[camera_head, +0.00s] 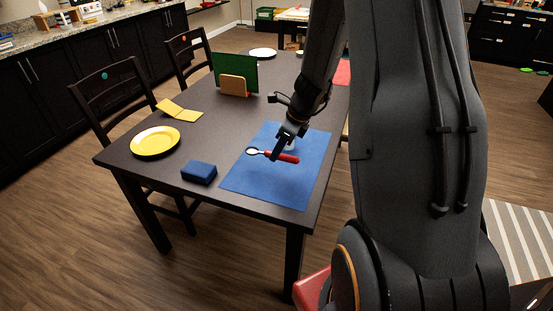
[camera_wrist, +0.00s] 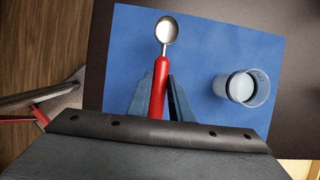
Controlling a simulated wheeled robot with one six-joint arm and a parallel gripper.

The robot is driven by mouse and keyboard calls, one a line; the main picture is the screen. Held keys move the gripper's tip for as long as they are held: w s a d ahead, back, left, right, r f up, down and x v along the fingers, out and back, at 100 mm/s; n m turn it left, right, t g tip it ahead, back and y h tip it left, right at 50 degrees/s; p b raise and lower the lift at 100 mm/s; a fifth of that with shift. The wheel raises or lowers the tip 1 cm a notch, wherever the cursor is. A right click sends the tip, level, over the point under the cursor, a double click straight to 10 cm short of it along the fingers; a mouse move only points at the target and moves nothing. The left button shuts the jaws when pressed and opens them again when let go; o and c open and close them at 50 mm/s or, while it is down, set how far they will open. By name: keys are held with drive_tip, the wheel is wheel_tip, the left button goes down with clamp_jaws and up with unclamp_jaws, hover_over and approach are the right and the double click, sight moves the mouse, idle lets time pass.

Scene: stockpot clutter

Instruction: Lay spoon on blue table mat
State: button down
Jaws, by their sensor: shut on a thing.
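The spoon (camera_head: 284,157) has a red handle and a metal bowl. My gripper (camera_head: 276,152) is shut on the handle. In the wrist view the spoon (camera_wrist: 159,85) sits between the two fingers of my gripper (camera_wrist: 159,82), with its bowl pointing away from the wrist. The spoon is over the blue table mat (camera_head: 252,183), which lies on the dark table; the mat (camera_wrist: 220,50) also fills much of the wrist view. I cannot tell whether the spoon touches the mat or is held just above it.
A clear cup (camera_wrist: 247,88) stands on the mat, right of the spoon in the wrist view. A blue block (camera_head: 199,172), a yellow plate (camera_head: 156,141), a yellow folded item (camera_head: 179,111) and a green board (camera_head: 240,72) in a wooden stand are on the table (camera_head: 215,118). The mat's front part is bare.

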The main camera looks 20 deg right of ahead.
wheel_tip(320, 180, down, 4)
drive_tip(key=shift+d+r, duration=0.15)
drive_tip(key=shift+r, duration=0.1)
drive_tip(key=shift+f, duration=1.85)
drive_tip(key=c, duration=1.6)
unclamp_jaws()
drive_tip(key=shift+f, duration=0.15)
drive_tip(key=shift+c, duration=0.2)
